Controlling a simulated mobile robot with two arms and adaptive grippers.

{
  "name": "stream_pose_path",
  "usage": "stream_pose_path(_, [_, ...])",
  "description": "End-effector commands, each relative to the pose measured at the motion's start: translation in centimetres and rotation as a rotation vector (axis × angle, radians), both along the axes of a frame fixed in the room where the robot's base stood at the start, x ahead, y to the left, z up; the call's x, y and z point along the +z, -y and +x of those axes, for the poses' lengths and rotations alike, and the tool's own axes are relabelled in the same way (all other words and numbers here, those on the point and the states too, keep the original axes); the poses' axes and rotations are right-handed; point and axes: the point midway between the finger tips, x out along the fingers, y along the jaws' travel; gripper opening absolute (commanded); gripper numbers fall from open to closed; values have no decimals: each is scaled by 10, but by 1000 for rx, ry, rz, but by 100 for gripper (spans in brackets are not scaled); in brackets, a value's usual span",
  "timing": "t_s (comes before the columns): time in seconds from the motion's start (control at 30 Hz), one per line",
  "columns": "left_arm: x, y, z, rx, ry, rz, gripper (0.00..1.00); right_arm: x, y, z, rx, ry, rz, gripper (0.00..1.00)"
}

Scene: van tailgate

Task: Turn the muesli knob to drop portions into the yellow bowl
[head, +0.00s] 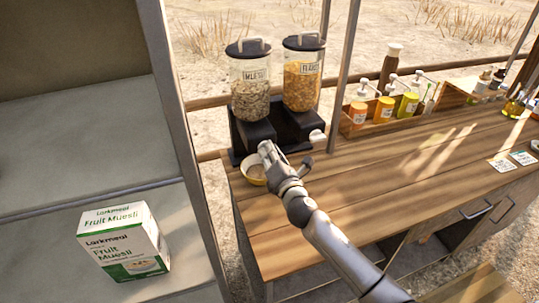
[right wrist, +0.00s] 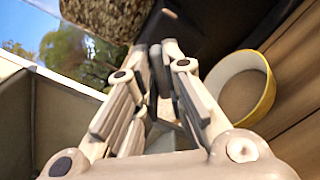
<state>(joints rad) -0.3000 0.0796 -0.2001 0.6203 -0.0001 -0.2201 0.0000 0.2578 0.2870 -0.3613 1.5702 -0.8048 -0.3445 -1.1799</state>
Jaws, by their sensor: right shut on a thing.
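The muesli dispenser (head: 250,98) is a clear canister with a black lid on a dark stand, left of the flakes dispenser. My right gripper (head: 268,152) reaches the front of the stand below the muesli canister, just above the bowl. In the right wrist view its fingers (right wrist: 160,65) are closed on a small part at the stand; I take it as the muesli knob, mostly hidden by the fingers. The yellow bowl (head: 254,181) stands below, partly covered by my gripper; it also shows in the right wrist view (right wrist: 268,92). Its contents are unclear. My left gripper is out of view.
The flakes dispenser (head: 301,85) has a white knob (head: 317,137) close right of my gripper. A metal post (head: 343,75) rises beside it. A wooden box of bottles (head: 378,124) stands further right. A Fruit Muesli carton (head: 122,243) sits on the left shelf. The middle counter (head: 400,175) is clear.

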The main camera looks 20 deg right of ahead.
Motion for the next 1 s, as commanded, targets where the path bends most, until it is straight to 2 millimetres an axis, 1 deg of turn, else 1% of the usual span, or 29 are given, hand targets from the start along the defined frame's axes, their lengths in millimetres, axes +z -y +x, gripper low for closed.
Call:
stream_pose_path(0.3, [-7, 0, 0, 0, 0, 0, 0, -2, 1, 0, -1, -10, 300, 0])
stream_pose_path(0.6, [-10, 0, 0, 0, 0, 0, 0, -3, 2, 0, -1, -19, 547, 0])
stream_pose_path(0.8, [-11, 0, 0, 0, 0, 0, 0, -4, 2, 0, -1, -23, 660, 0])
stream_pose_path(1.0, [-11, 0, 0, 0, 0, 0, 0, -4, 2, 0, -1, -25, 724, 0])
